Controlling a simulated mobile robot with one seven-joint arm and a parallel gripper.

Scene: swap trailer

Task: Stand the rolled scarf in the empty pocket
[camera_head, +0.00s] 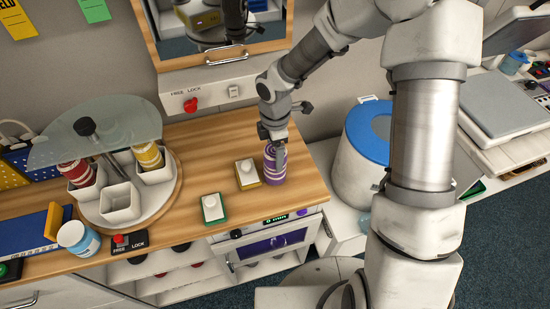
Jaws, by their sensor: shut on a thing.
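The rolled scarf (276,172) is purple with pale stripes and stands about upright at the right part of the wooden counter. My gripper (274,146) is over its top, shut on it. I cannot tell whether its base touches the counter. On the left, a round turntable (98,222) carries white square pockets. The front pocket (120,203) looks empty. A red roll (75,173) stands in the left pocket and a yellow roll (148,156) in the right one. A further pocket behind is partly hidden.
A clear glass half-disc (90,135) with a black knob covers the turntable's rear. A blue-lidded bin (355,155) stands right.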

